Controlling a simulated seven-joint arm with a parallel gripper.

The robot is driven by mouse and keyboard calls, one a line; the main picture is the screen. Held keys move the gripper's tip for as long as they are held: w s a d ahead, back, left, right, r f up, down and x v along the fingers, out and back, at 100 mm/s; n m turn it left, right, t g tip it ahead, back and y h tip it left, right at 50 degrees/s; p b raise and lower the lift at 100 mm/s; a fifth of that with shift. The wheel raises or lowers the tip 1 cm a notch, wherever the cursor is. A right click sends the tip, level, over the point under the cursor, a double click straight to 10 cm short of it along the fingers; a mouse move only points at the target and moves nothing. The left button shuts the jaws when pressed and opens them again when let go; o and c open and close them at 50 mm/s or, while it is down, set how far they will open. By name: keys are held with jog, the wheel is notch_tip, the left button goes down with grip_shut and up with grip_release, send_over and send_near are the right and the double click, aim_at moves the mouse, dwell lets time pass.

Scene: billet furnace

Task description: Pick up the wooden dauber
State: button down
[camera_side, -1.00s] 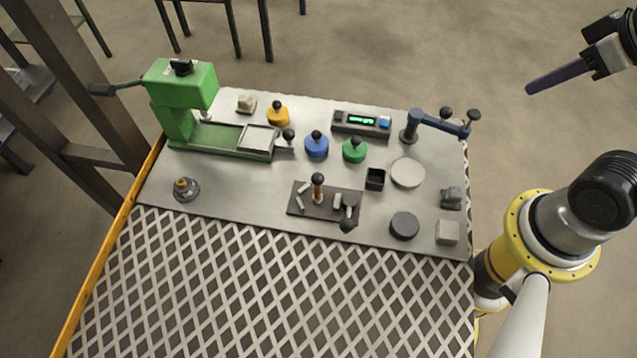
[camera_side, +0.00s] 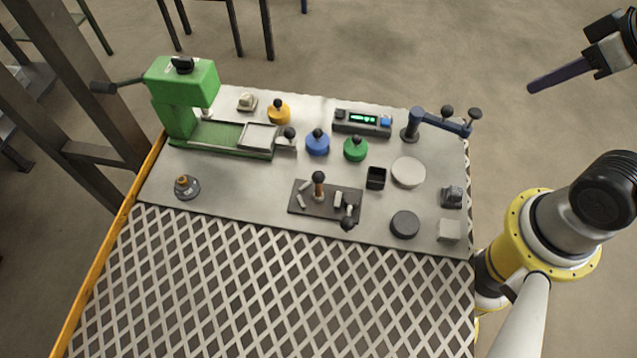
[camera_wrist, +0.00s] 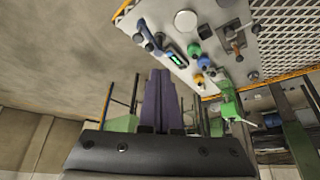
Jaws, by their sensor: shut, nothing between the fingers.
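The wooden dauber appears to be the upright brown handle with a dark round top (camera_side: 318,184), standing on a small dark tray (camera_side: 352,210) near the front middle of the metal plate. In the wrist view, a brown upright piece on the tray (camera_wrist: 236,46) seems to be the same thing. My gripper (camera_side: 532,88) is at the upper right, off the table and well away from the dauber. Its purple fingers lie together, shut and empty. They also show in the wrist view (camera_wrist: 160,75), pointing away from the dauber.
Several small pale pieces and a dark ball-ended tool (camera_side: 348,222) share the tray. A black square cup (camera_side: 376,178), green knob (camera_side: 355,150) and blue knob (camera_side: 317,145) stand behind it. A green press (camera_side: 180,100) is at left, a blue jointed stand (camera_side: 437,122) at right.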

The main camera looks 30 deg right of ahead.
jog(key=c, duration=0.9)
grip_release()
